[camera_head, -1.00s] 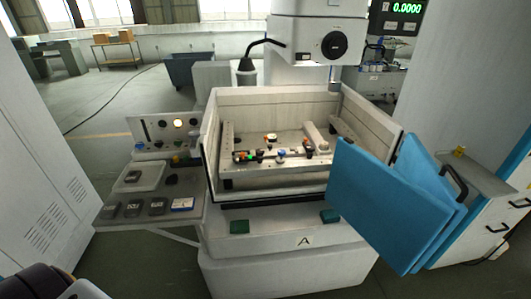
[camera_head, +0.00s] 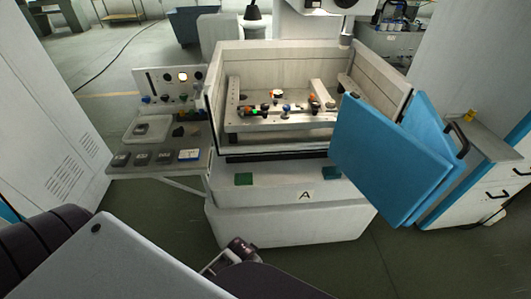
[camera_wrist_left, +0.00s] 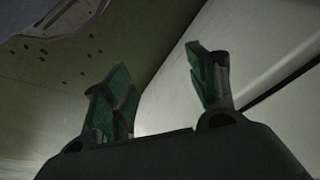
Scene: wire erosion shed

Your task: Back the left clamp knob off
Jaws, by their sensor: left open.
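The open work tank (camera_head: 226,67) of the machine stands in the middle of the head view. Inside it a pale fixture frame (camera_head: 290,122) carries several small black, orange, red, green and blue parts. A dark part with red (camera_head: 265,108) sits on the left half of the front rail, and a blue one (camera_head: 287,108) right of it. Which one is the left clamp knob is too small to tell. My left arm reaches in from the lower left, well below the tank. In the left wrist view my left gripper (camera_wrist_left: 157,78) is open and empty, with green pads.
A blue door (camera_head: 390,160) hangs open at the tank's right front. A control panel (camera_head: 172,88) and a side shelf (camera_head: 195,168) with several grey boxes stand left of the tank. A white cabinet (camera_head: 485,180) is at the right. Floor is clear before the machine base.

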